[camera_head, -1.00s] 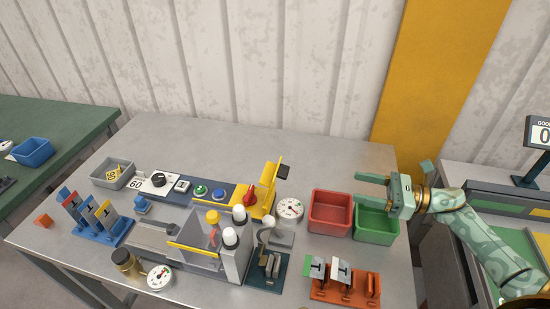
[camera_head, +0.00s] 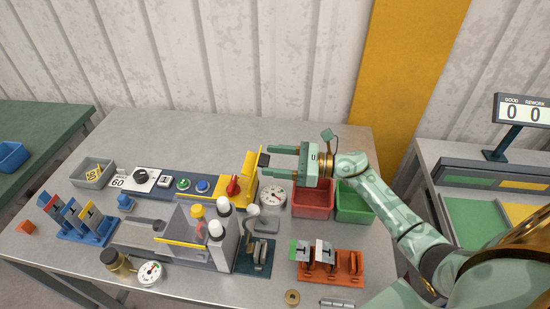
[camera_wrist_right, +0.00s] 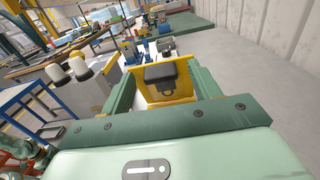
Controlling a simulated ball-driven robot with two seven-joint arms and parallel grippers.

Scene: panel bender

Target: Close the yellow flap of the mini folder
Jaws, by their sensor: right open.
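The yellow flap (camera_head: 251,172) stands upright at the right end of the mini folder (camera_head: 210,192). A dark handle block (camera_head: 263,159) sits on its upper part. My right gripper (camera_head: 271,161) is open, its two fingers pointing left with their tips beside the handle block. In the right wrist view the yellow flap (camera_wrist_right: 171,92) and its dark handle (camera_wrist_right: 160,74) lie between the two open fingers. I cannot tell whether a finger touches them. The folder's dark base carries a red knob (camera_head: 233,185), a blue button (camera_head: 203,187) and a green button (camera_head: 184,184). My left gripper is not in view.
A round gauge (camera_head: 273,195), red bin (camera_head: 312,212) and green bin (camera_head: 354,216) stand right of the folder. A clear-guarded unit (camera_head: 183,243) with white-capped posts is in front. A grey bin (camera_head: 82,181) is at left. The table behind the folder is clear.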

